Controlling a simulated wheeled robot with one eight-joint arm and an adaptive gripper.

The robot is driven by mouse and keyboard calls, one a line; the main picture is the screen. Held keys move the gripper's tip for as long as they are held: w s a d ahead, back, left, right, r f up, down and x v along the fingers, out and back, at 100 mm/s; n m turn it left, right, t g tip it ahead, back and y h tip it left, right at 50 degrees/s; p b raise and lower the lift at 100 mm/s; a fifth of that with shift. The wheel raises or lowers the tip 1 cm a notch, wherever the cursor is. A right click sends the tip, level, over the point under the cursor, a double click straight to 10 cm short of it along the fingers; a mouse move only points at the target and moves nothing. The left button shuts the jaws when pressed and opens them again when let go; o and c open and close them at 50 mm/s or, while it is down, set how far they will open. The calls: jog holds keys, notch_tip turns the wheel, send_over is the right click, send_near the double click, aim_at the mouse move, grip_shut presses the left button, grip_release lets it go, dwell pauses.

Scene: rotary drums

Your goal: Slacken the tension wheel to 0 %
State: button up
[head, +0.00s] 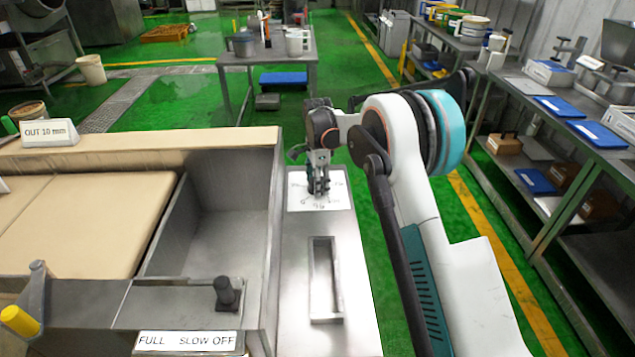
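My gripper (318,188) points down over a white scale plate (336,200) on the steel side panel right of the machine's bin. Marks and a few small figures show along the plate's front edge, too small to read surely. The tension wheel cannot be made out; my gripper and wrist cover the middle of the plate, where it may sit. I cannot tell whether the fingers are open or closed on anything, or whether they touch.
A dark lever knob (226,293) stands by a "FULL SLOW OFF" sign (187,341). An "OUT 10 mm" sign (50,132) is at the left. A bench (590,150) stands right.

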jog(key=c, duration=0.6)
